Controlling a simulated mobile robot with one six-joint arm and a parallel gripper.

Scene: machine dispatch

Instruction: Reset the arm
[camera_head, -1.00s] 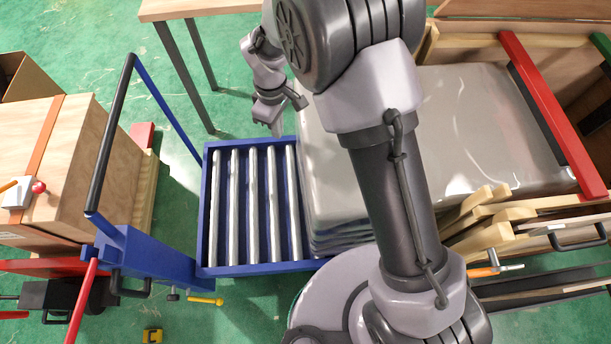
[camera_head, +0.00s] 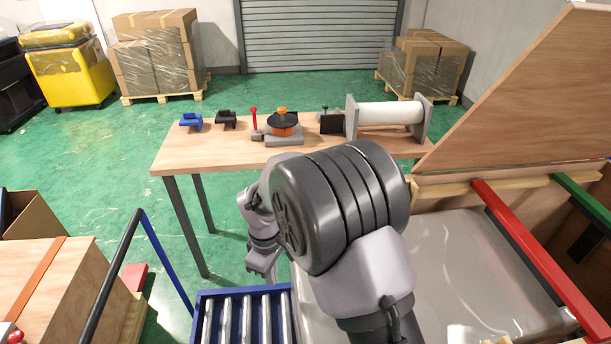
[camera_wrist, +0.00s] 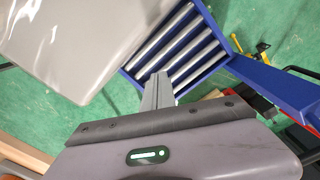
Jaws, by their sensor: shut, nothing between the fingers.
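My arm rises from the bottom of the head view and bends at a large dark elbow joint. My gripper (camera_head: 262,266) hangs left of that joint, pointing down above the far end of the blue roller cart (camera_head: 205,296). In the wrist view my gripper (camera_wrist: 158,82) has its fingers together and empty. The cart's rollers (camera_wrist: 180,48) show beyond the fingertips, apart from them.
A wooden table (camera_head: 180,155) with tools stands behind my arm. A grey wrapped stack (camera_head: 470,270) lies at right, with a red bar (camera_head: 535,250) over it. A wooden crate (camera_head: 70,285) is at left. Green floor (camera_head: 100,190) is open at left.

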